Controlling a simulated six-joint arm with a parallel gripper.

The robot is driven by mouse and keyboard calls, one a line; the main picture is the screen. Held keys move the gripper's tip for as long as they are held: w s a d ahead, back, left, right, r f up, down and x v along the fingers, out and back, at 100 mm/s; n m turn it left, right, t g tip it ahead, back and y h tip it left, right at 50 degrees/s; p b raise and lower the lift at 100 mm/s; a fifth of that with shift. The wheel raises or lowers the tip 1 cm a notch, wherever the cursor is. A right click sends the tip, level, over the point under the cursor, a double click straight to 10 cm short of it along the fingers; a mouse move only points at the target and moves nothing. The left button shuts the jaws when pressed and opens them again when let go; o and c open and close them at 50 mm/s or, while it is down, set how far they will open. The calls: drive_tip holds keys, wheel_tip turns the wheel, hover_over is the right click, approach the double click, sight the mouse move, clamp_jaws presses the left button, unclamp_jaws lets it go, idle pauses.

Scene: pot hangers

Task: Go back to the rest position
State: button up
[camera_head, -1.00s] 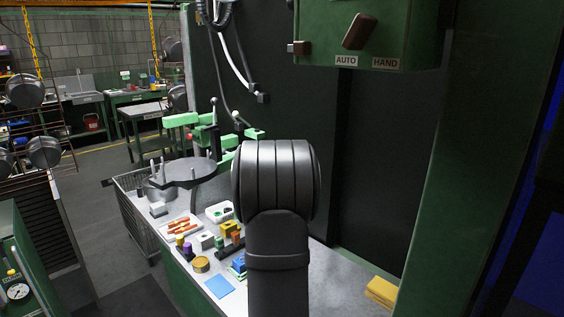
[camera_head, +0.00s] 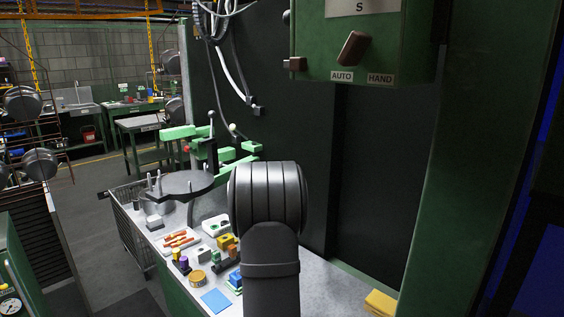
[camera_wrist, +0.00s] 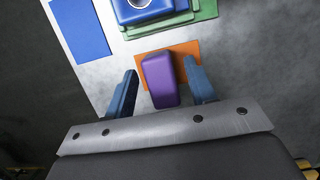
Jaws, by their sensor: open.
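My gripper (camera_wrist: 160,87) shows in the wrist view with its two blue fingers apart. A purple block (camera_wrist: 160,80) stands between the fingers in the picture, on or over an orange square (camera_wrist: 183,50). Clear gaps show on both sides of the block, so the fingers do not grip it. How high the fingertips are above the bench is hard to tell. In the head view my dark arm rises in the middle, and it hides my gripper and the bench behind it.
The wrist view shows a blue part (camera_wrist: 150,12) on a green square and a blue sheet (camera_wrist: 80,28). In the head view the bench holds small coloured parts, a white tray (camera_head: 166,247), a dark round plate (camera_head: 182,185) with pegs, and a yellow block (camera_head: 380,303). A control box (camera_head: 365,45) hangs above.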

drive_tip(key=shift+f, duration=0.15)
wheel_tip(320, 180, down, 2)
drive_tip(key=shift+d+f, duration=0.1)
drive_tip(key=v, duration=1.1)
drive_tip(key=shift+r, duration=0.25)
drive_tip(key=x, duration=1.2)
drive_tip(key=shift+s+f, duration=0.15)
drive_tip(key=shift+f, duration=0.05)
drive_tip(key=v, duration=0.3)
drive_tip(key=w+v, duration=0.1)
drive_tip(key=v, duration=0.1)
drive_tip(key=shift+a, duration=0.25)
drive_tip(key=s+d+r, duration=0.4)
drive_tip(key=d+r, duration=0.3)
drive_tip(key=d, duration=0.3)
drive_tip(key=w+a+f, duration=0.1)
drive_tip(key=w+a, duration=0.4)
drive_tip(key=a, duration=0.4)
drive_tip(key=w+a+f, duration=0.1)
drive_tip(key=w+a, duration=0.5)
drive_tip(key=a, duration=0.4)
drive_tip(key=shift+a, duration=0.2)
